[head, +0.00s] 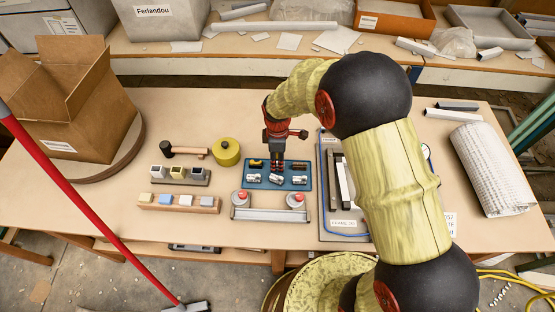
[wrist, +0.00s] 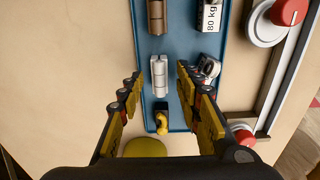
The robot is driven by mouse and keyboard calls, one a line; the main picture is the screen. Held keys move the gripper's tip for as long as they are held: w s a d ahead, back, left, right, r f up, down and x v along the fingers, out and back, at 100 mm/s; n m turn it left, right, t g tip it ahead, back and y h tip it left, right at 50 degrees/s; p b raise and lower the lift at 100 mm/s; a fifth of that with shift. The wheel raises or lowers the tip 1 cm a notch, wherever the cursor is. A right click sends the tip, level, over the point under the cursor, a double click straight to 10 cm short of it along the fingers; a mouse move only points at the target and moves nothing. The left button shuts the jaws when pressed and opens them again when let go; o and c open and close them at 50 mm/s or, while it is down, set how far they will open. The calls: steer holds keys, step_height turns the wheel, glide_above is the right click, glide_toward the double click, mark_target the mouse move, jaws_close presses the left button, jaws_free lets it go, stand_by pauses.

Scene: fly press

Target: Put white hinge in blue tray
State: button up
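The blue tray (head: 308,187) lies flat on the bench in the head view, with several small parts on it; its blue floor (wrist: 184,40) fills the middle of the wrist view. A white two-barrel piece that looks like the white hinge (wrist: 159,76) lies on the tray. My gripper (wrist: 161,74) is open above it, one finger on each side, with gaps showing. In the head view my gripper (head: 276,163) points down over the tray's back middle and hides that piece. Whether the fingers are down at its height I cannot tell.
Close by on the tray are a yellow piece (wrist: 163,122), a brown piece (wrist: 157,17), a silver-white piece (wrist: 209,68) and a block marked 80 kg (wrist: 209,15). A red-knobbed frame (head: 270,214) stands in front, yellow tape (head: 226,152) and wooden racks (head: 179,203) to the left.

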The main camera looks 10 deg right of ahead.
steer(key=shift+r, duration=0.1)
step_height(320, 180, up, 21)
steer(key=s+d+m+t+p, duration=0.1)
steer(key=s+d+m+p, duration=0.1)
steer(key=d+m+p, duration=0.15)
steer(key=s+d+r+m+t, duration=0.2)
steer(key=s+r+m, duration=0.4)
steer(key=s, duration=0.4)
steer(key=s+d+r+m+t, duration=0.2)
steer(key=s+d+r+m, duration=0.3)
steer(key=s+r, duration=0.4)
steer(key=shift+s+m+t, duration=0.3)
steer(key=shift+s+m, duration=0.35)
steer(key=shift+s, duration=0.55)
steer(key=shift+d, duration=0.1)
